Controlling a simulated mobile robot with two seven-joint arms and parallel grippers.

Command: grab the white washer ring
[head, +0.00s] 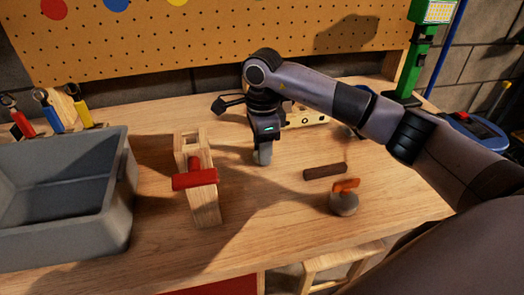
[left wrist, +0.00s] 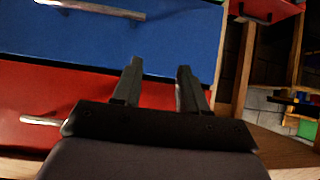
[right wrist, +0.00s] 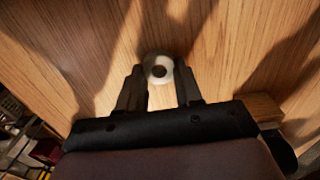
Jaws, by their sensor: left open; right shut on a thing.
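The white washer ring (right wrist: 167,64) is between the fingertips of my right gripper (right wrist: 159,80) in the right wrist view, its dark hole facing the camera. In the head view my right gripper (head: 263,146) points down at the middle of the workbench and is shut on the ring (head: 262,157). The ring is at or just above the wood; I cannot tell which. My left gripper (left wrist: 159,72) is open and empty in front of the blue and red drawers, outside the head view.
A wooden clamp with a red handle (head: 194,181) stands left of the right gripper. A grey bin (head: 62,165) is at the far left. A dark brown bar (head: 325,172) and a grey round object with an orange top (head: 344,203) lie to the right. A pegboard (head: 225,45) stands behind.

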